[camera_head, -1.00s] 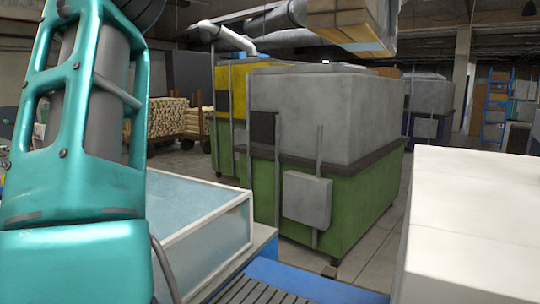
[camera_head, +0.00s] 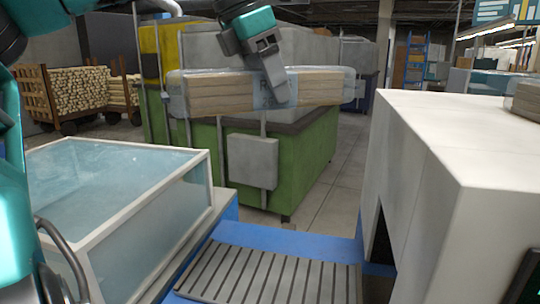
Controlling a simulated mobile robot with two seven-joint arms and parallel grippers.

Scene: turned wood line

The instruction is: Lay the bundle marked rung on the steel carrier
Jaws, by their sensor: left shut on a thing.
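A long bundle of pale wood pieces in clear wrap (camera_head: 215,94) hangs level in the air at the upper middle. My left gripper (camera_head: 273,88) reaches down onto its middle from above and is shut on it. My right gripper is out of view.
A glass-topped case (camera_head: 110,180) stands left of the slats, and a tall white housing (camera_head: 430,150) with a dark opening stands to the right. A green and grey machine (camera_head: 305,165) stands behind. Part of another bundle (camera_head: 526,100) shows on the housing at the right edge.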

